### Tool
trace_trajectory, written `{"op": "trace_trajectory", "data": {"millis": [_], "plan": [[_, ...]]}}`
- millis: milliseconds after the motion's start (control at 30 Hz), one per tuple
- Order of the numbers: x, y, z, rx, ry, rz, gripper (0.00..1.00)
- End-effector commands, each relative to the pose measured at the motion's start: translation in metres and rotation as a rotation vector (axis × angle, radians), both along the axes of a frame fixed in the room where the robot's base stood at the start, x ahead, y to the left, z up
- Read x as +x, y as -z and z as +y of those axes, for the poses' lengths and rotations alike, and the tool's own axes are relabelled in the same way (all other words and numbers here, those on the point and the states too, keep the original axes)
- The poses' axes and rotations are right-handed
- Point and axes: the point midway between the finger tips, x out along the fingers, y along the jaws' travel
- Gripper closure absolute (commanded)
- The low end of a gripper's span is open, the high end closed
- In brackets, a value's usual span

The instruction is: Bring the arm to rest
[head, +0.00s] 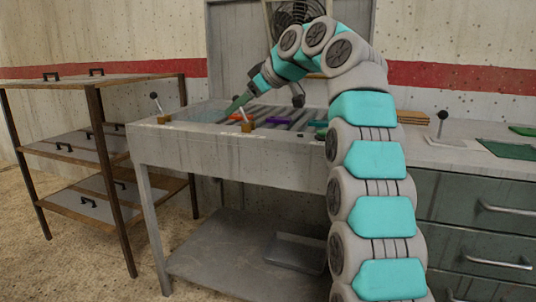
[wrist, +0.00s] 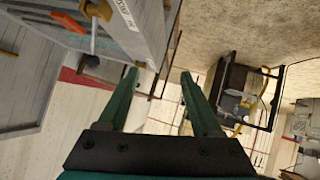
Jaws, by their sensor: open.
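My arm rises in front of the grey table (head: 240,148) in the head view and bends over toward its left part. My gripper (head: 236,105) is small there, with its green fingers pointing down and left above the table top. In the wrist view my gripper (wrist: 158,76) shows two green fingers spread apart with nothing between them. Whether a finger touches anything cannot be told.
Levers stand at the table's left corner (head: 157,105) and near my gripper (head: 245,119). A purple piece (head: 278,120) lies on the slatted top. A shelf rack (head: 85,142) stands left; a drawer cabinet (head: 470,205) stands right. Floor between rack and table is clear.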

Motion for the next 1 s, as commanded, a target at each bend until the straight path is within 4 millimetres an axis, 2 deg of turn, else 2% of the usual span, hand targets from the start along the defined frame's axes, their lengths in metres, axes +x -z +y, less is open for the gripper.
{"op": "trace_trajectory", "data": {"millis": [367, 667, 867, 1000], "plan": [[-0.010, 0.012, -0.011, 0.009, 0.066, 0.096, 0.34], [-0.031, 0.038, -0.029, 0.010, 0.171, 0.239, 0.34], [-0.069, 0.077, -0.052, -0.006, 0.295, 0.403, 0.34], [-0.104, 0.109, -0.069, -0.028, 0.393, 0.511, 0.34]]}}
